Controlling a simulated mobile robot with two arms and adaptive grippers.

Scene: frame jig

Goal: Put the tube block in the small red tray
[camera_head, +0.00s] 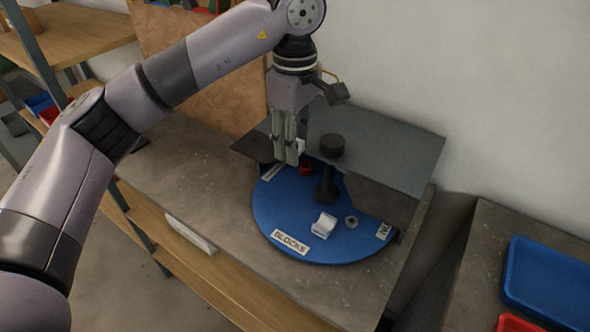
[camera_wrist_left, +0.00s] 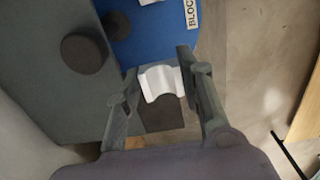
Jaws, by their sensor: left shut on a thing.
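My left gripper (camera_head: 289,158) is above the far left part of the blue round platform, pointing down. It is shut on a white block with a curved hollow, which looks like the tube block (camera_wrist_left: 161,82), seen between the fingers in the left wrist view. In the head view the fingers mostly hide this block. A second, similar white block (camera_head: 324,225) lies on the blue platform (camera_head: 285,215) near the "BLOCKS" label. A small red tray (camera_head: 516,324) shows at the bottom right, cut off by the picture edge. My right gripper is not in view.
A grey plate (camera_head: 390,145) with a dark round knob (camera_head: 332,146) overhangs the platform's back. A dark post, a hex nut (camera_head: 351,221) and a small red part (camera_head: 305,168) are on the platform. A blue tray (camera_head: 548,280) lies beside the red one. Shelves stand at left.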

